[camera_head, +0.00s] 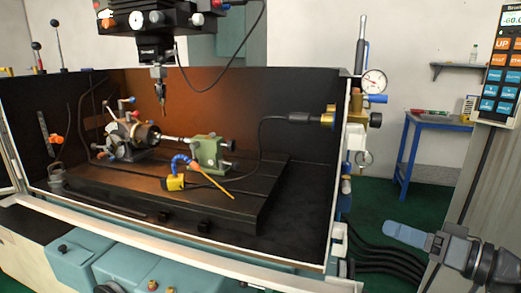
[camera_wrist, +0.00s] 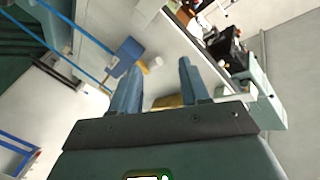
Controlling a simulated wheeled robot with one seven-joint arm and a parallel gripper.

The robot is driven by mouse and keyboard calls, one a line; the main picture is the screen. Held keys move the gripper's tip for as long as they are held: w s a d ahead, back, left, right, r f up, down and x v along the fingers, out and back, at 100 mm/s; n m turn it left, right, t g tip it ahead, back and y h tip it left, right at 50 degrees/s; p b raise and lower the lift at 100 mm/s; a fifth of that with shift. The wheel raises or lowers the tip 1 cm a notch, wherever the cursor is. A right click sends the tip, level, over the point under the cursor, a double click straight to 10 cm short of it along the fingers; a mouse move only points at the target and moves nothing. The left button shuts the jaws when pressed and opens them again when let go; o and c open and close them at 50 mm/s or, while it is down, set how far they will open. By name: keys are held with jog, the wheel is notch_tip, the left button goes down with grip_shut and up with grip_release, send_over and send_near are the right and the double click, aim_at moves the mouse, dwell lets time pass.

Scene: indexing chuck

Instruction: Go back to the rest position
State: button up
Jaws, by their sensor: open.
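My gripper (camera_head: 405,235) is at the lower right of the head view, in front of the floor and outside the machine enclosure. Its blue-grey fingers point left, well apart from the machine. In the wrist view my gripper (camera_wrist: 158,82) shows two fingers spread apart with nothing held between them. The indexing chuck (camera_head: 140,134) sits on the machine table inside the enclosure. A bright rod runs from it toward a green tailstock (camera_head: 208,152).
The machine's front rail (camera_head: 180,255) and right-side gauge (camera_head: 374,81) stand left of my arm. A control panel (camera_head: 499,75) hangs at upper right. A blue side table (camera_head: 437,124) is against the back wall. Black hoses (camera_head: 385,258) lie low near my gripper. Green floor is open behind it.

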jog(key=s+a+f+m+h, duration=0.35)
jog(key=s+f+h, duration=0.35)
jog(key=f, duration=0.6)
jog(key=s+f+m+h+p, duration=0.1)
jog(key=s+f, duration=0.2)
jog(key=s, duration=0.4)
jog(key=s+f+m+h, duration=0.1)
jog(key=s+f, duration=0.2)
jog(key=s, duration=0.3)
jog(key=s+a+r+n+t+h, duration=0.1)
jog(key=s+r, duration=0.5)
jog(key=s, duration=0.6)
jog(key=s+r+n+t+h+p, duration=0.1)
jog(key=s+r+n, duration=0.2)
jog(key=s+r, duration=0.4)
jog(key=s, duration=0.4)
jog(key=shift+s+a+h, duration=0.35)
jog(key=shift+h, duration=0.05)
